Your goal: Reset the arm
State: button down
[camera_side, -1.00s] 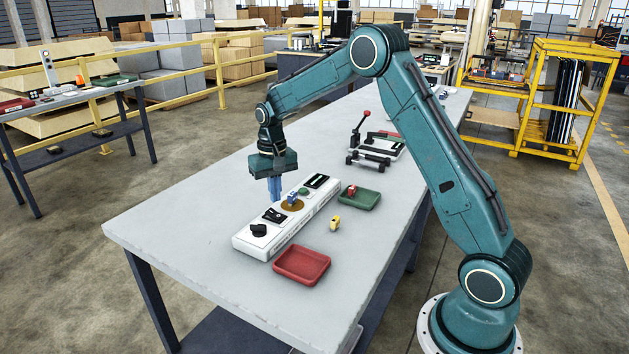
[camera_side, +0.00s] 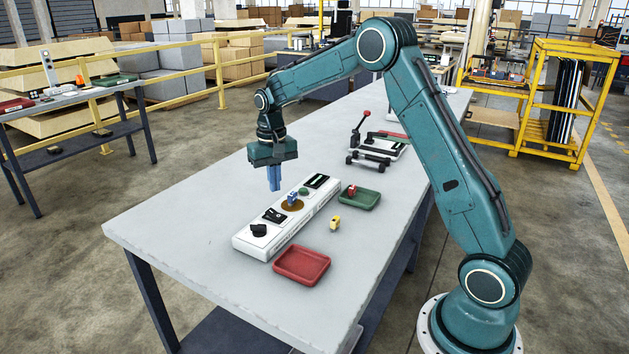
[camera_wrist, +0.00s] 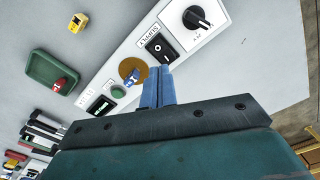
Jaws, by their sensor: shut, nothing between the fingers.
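My gripper (camera_side: 274,178) hangs pointing down above the far long edge of the white control panel (camera_side: 262,240). Its blue fingers are together with nothing between them. They also show in the wrist view (camera_wrist: 158,86), in front of the panel. The panel carries a black knob (camera_wrist: 197,18), a black rocker switch (camera_wrist: 160,46), a green button (camera_wrist: 118,91) and a small display (camera_wrist: 101,106). A small blue piece (camera_side: 292,199) sits on the panel's round brown plate (camera_wrist: 131,66).
A red tray (camera_side: 302,266) looks empty. A green tray (camera_side: 366,200) holds a small red piece (camera_side: 351,191). A yellow piece (camera_side: 335,222) lies between the trays. A lever fixture (camera_side: 378,150) stands farther back. The table's front left is clear.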

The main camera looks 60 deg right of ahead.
jog(key=s+a+r+n+t, duration=0.3)
jog(key=s+a+r, duration=0.5)
jog(key=s+r, duration=0.6)
jog(key=s+a+n+t, duration=0.1)
jog(key=s+a, duration=0.1)
jog(key=s, duration=0.7)
jog(key=s+a+n+t, duration=0.1)
jog(key=s+a+n, duration=0.1)
jog(key=s, duration=0.7)
jog(key=shift+a+f+t, duration=0.3)
jog(key=shift+a+f, duration=0.1)
jog(key=shift+a, duration=0.15)
